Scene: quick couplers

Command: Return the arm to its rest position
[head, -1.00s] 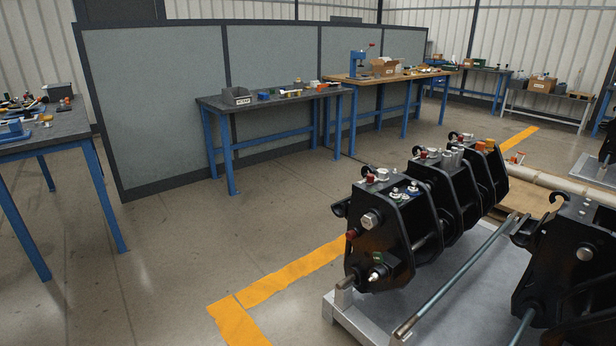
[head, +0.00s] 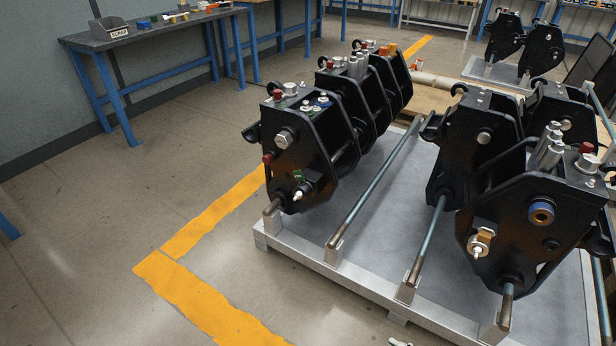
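Neither of my grippers can be made out in the head view. A small pale piece (head: 399,342) shows at the bottom edge, cut off by the frame; I cannot tell what it is. Black quick couplers stand upright on a grey metal pallet (head: 345,276). The left row has a front coupler (head: 300,150) with red, white and green fittings on it. The right row has a front coupler (head: 530,225) with a blue-ringed port and a brass fitting. Steel rods run along the pallet between and under the rows.
Yellow floor tape (head: 205,300) runs left of the pallet, with clear concrete floor beyond. A workbench (head: 150,37) with a grey bin stands against the partition at the upper left. Another pallet with black couplers (head: 505,40) stands at the back right.

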